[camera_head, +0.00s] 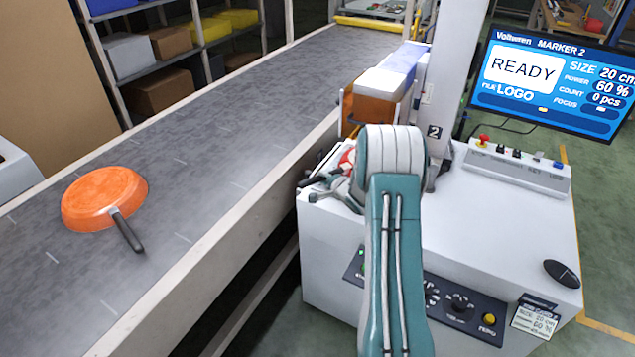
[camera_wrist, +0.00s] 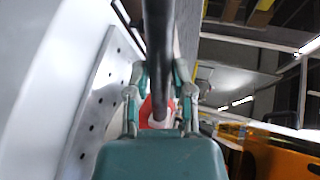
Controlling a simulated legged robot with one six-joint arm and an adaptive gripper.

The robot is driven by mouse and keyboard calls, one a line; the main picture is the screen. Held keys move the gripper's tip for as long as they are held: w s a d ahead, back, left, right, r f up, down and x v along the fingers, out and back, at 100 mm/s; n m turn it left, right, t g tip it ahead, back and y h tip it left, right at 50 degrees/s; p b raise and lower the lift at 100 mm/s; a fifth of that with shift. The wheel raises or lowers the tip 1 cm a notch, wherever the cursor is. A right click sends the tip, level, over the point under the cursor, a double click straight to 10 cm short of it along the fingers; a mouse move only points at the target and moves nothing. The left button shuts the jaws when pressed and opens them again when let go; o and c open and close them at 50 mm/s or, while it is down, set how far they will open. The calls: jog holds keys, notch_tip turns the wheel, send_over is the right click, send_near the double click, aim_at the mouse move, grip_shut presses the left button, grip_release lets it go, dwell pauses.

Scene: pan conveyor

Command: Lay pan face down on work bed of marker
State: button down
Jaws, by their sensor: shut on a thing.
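In the head view an orange pan (camera_head: 104,198) lies on the conveyor at the left, its orange outside showing and its dark handle toward the lower right. My gripper is mostly hidden behind my teal arm there, beside the marker (camera_head: 460,240). In the wrist view my gripper (camera_wrist: 159,100) is shut on a dark rod-like handle (camera_wrist: 159,40). The body of the held pan cannot be made out. A strip with holes (camera_wrist: 92,110) runs left of the gripper; I cannot tell if it is the work bed. A small red patch shows between the fingers.
The conveyor belt (camera_head: 215,110) runs along the left, with shelves of boxes behind it. An orange and white stack (camera_head: 375,95) stands by the marker's column (camera_head: 455,70). The screen (camera_head: 550,80) reads READY, 20 cm, 60 %, 0 pcs. A button box (camera_head: 515,165) sits at the marker's back right.

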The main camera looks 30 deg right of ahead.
jog(key=shift+d+r, duration=0.1)
jog(key=shift+d, duration=0.35)
jog(key=shift+d+f, duration=0.2)
jog(key=shift+a+f, duration=0.1)
jog(key=shift+f, duration=1.8)
jog(key=shift+f, duration=0.2)
jog(key=shift+c, duration=2.1)
grip_release()
